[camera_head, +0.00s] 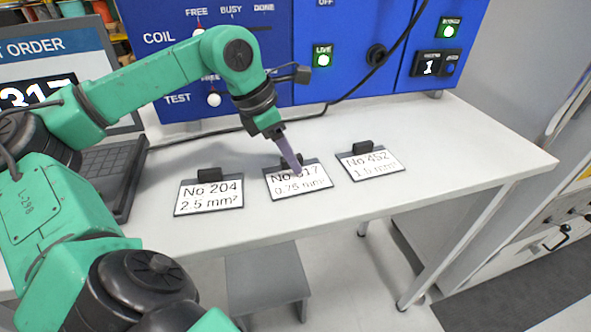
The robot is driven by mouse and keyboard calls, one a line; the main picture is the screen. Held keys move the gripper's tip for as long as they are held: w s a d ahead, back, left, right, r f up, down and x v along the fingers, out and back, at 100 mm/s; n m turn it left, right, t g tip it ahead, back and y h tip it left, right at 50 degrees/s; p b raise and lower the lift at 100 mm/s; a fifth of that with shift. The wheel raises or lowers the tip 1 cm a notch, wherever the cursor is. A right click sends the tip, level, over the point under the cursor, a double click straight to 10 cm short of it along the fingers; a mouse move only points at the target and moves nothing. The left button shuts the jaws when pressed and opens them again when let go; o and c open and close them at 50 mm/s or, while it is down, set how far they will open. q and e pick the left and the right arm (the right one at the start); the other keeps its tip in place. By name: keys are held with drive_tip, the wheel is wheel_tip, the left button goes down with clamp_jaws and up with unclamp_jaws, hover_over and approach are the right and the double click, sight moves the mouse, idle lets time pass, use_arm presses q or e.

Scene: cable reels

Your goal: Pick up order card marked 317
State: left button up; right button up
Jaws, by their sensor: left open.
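The order card marked No 317, 0.75 mm² (298,184) lies in the middle of a row of three cards on the white table. It has a dark border and a dark clip or tab at its top edge. My left gripper (292,163) is open, its fingers pointing down at the top edge of this card and covering part of its tab and number. I cannot tell whether the fingers touch it. My right gripper is not in view.
Card No 204 (209,197) lies to the left and card No 452 (370,162) to the right. A blue panel (340,60) with lamps and a black cable is behind. The table's right side is clear.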

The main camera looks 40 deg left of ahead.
use_arm(q)
drive_tip(key=shift+w+a+f, duration=0.1)
drive_tip(key=c, duration=0.6)
clamp_jaws()
